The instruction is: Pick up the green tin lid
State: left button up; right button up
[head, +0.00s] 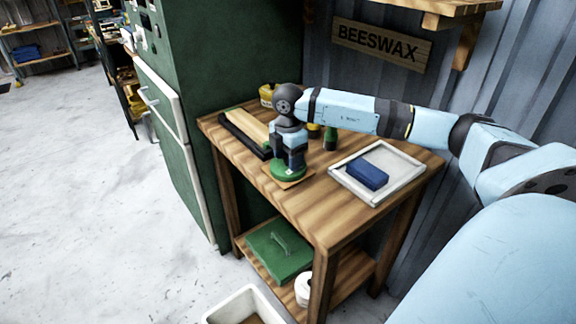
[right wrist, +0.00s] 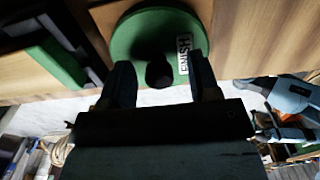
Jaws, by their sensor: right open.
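The green tin lid (head: 288,172) lies on a small square board on the wooden table, below my right gripper. In the right wrist view the lid (right wrist: 133,35) is a green disc with a dark knob and a white label reading "FINISH". My right gripper (head: 291,166) points down over the lid. In the right wrist view its two fingers (right wrist: 163,78) are apart, with the dark knob between them. I cannot tell whether they touch it. My left gripper is not in view.
A white tray (head: 408,174) with a blue block (head: 367,176) stands on the table's right. A black-edged wooden piece (head: 245,130) lies at the left. A yellow can (head: 267,94) and a green bottle (head: 331,140) stand behind. A green cabinet (head: 235,60) borders the table.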

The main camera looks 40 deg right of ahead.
jog(key=shift+f, duration=0.25)
jog(key=c, duration=1)
jog(key=shift+r, duration=0.2)
